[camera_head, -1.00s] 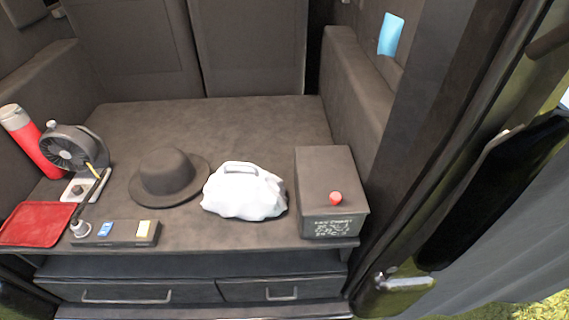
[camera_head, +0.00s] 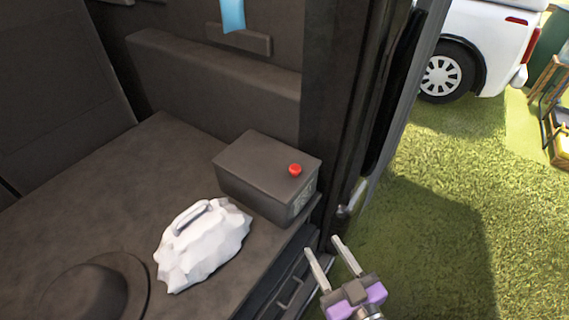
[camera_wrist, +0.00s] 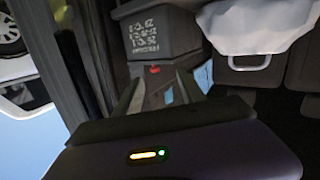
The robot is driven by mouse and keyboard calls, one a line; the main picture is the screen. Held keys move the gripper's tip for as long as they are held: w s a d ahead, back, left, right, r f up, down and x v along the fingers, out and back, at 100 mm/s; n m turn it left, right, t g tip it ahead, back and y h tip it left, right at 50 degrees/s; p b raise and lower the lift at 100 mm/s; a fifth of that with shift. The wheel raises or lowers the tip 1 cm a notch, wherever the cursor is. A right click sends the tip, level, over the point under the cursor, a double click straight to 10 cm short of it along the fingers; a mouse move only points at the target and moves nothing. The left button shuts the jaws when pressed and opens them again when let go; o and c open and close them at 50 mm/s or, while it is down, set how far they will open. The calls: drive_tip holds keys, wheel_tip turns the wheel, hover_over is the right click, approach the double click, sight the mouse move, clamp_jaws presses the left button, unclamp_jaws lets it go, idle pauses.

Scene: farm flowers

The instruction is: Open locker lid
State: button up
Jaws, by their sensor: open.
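The locker is a dark grey box (camera_head: 245,190) with its lid (camera_head: 262,165) shut. A red knob (camera_head: 295,170) stands on the lid near its right edge. The locker sits on the vehicle's grey deck near the open doorway. My gripper (camera_head: 322,245) is open and empty, apart from the locker, to its lower right in the head view. In the wrist view, the locker's front with pale lettering (camera_wrist: 152,35) appears upside down. The red knob (camera_wrist: 154,69) shows between my spread fingers (camera_wrist: 159,85), beyond their tips.
A white lumpy bag with a handle (camera_head: 203,245) lies beside the locker, with a dark hat (camera_head: 95,290) farther left. A door frame (camera_head: 345,110) rises just right of the locker. Drawers (camera_head: 290,285) are below the deck. Grass (camera_head: 450,190) lies open outside, with a white vehicle (camera_head: 490,45) beyond.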

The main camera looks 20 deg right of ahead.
drive_tip(key=w+a+r+t+h+b, duration=0.1)
drive_tip(key=w+a+r, duration=0.15)
drive_tip(key=w, duration=0.95)
drive_tip(key=m+h, duration=0.2)
drive_tip(key=m, duration=0.1)
approach(293, 159)
drive_tip(key=r, duration=0.1)
drive_tip(key=s+a+r, duration=0.1)
drive_tip(key=shift+s+a+r+b, duration=0.1)
drive_tip(key=shift+a+r+b, duration=0.2)
drive_tip(key=shift+r+b, duration=0.1)
drive_tip(key=shift+w+d+r, duration=0.1)
drive_tip(key=shift+w+d, duration=0.15)
drive_tip(key=shift+w, duration=0.4)
drive_tip(key=w, duration=0.2)
drive_tip(key=w+d+p, duration=0.1)
drive_tip(key=w, duration=0.4)
drive_tip(key=shift+w+d+p, duration=0.1)
drive_tip(key=shift+d+p, duration=0.05)
drive_tip(key=shift+p, duration=0.2)
clamp_jaws()
